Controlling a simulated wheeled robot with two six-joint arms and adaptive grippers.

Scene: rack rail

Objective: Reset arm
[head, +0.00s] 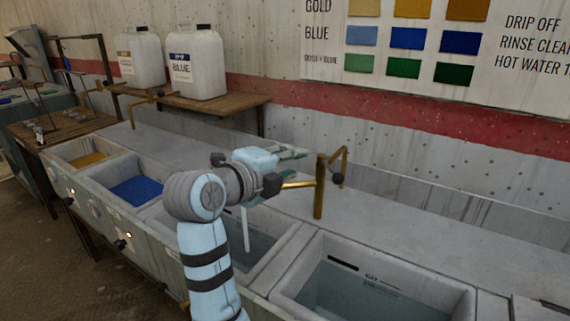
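My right arm rises from the bottom of the head view, and its gripper (291,154) is above the sinks, pointing right toward a brass tap (319,190). The fingers are small and partly overlapped, so I cannot tell whether they are open or shut. No held object can be made out. The gripper overlaps the tap's spout in the picture; I cannot tell whether they touch. A pale narrow vertical strip (246,230) shows below the gripper, over a basin. My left gripper is not in view.
A row of basins includes one with yellow (89,159), one with blue (137,190) and a clear one (370,293) in front. Two white jugs (196,64) stand on a wooden shelf (215,103). Another brass tap (134,109) is farther left. The grey ledge (400,215) at right is clear.

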